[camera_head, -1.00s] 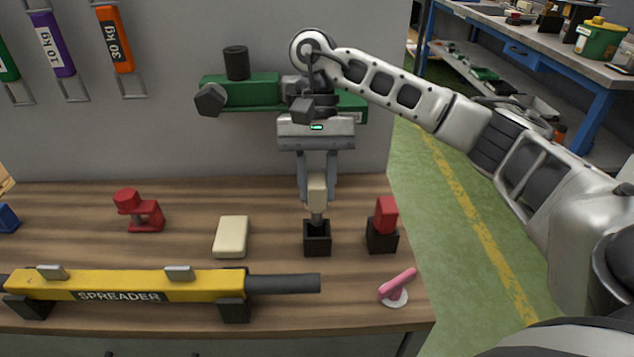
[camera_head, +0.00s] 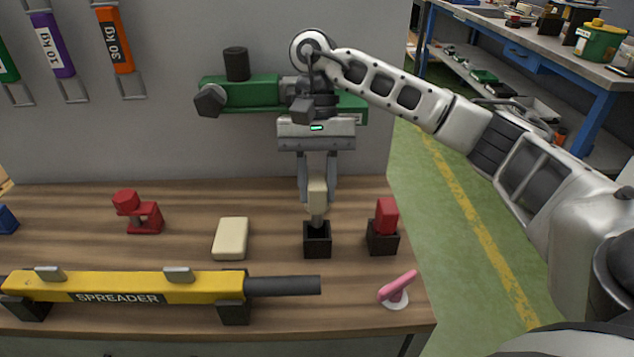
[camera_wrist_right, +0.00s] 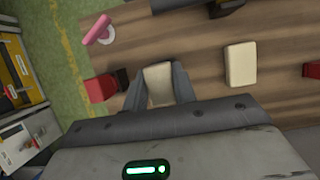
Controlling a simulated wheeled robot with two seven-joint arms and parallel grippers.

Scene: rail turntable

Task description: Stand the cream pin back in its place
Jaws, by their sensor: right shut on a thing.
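My right gripper (camera_head: 317,190) points down and is shut on the cream pin (camera_head: 317,192). The pin is upright, with its grey lower shank at the mouth of a black square socket (camera_head: 317,240) on the wooden table. How deep the shank sits is hard to tell. In the right wrist view the cream pin (camera_wrist_right: 158,84) shows between the two fingers of the right gripper (camera_wrist_right: 160,90). My left gripper is not in view.
A red pin in a black socket (camera_head: 383,242) stands just right. A cream block (camera_head: 231,238) lies left, a red object (camera_head: 139,212) farther left. The yellow spreader bar (camera_head: 130,287) and a pink piece (camera_head: 397,289) are in front. A green beam (camera_head: 240,90) is behind.

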